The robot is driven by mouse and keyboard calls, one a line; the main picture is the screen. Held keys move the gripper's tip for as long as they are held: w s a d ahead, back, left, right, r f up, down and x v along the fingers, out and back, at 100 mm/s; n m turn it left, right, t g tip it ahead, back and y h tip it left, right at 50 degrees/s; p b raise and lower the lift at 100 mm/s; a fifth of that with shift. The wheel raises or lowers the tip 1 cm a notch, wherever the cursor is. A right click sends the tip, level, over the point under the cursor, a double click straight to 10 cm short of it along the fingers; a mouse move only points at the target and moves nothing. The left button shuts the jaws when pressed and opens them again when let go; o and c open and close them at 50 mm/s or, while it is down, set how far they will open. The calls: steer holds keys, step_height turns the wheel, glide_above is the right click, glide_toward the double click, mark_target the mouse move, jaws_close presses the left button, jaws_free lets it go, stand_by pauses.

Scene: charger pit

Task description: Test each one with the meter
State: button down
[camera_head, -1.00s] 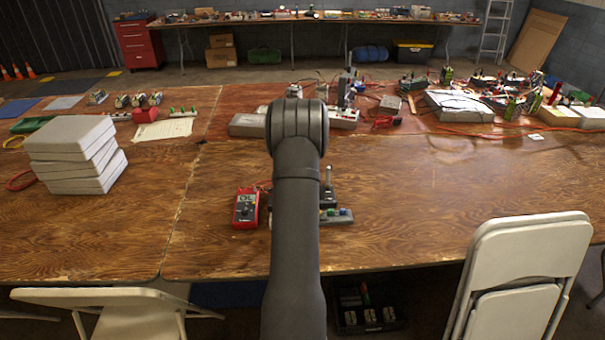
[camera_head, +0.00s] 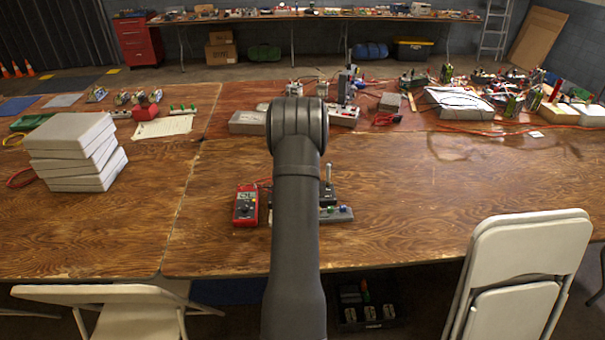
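The red meter (camera_head: 246,206) lies face up on the near wooden table, just left of my arm. Its display shows dark marks too small to read. A grey block with coloured knobs (camera_head: 338,214) sticks out right of my arm, with an upright metal post (camera_head: 328,171) behind it. My arm hides the left part of this block. My gripper cannot be made out; the arm covers the middle of the view. Which pieces are the ones to test is not clear; small devices (camera_head: 139,97) stand at the back left.
A stack of grey slabs (camera_head: 76,152) stands on the left. A paper sheet (camera_head: 163,128) lies behind it. A white box (camera_head: 458,105) and cluttered electronics fill the back right. The front right tabletop (camera_head: 420,210) is clear. A folding chair (camera_head: 528,262) stands at the front right.

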steer(key=shift+f, duration=0.3)
stand_by(0.4)
steer(key=c, duration=1.3)
jaws_free()
steer(key=shift+o, duration=0.3)
steer(key=shift+o, duration=1.1)
steer(key=shift+r, duration=3.75)
steer(key=shift+f, duration=0.1)
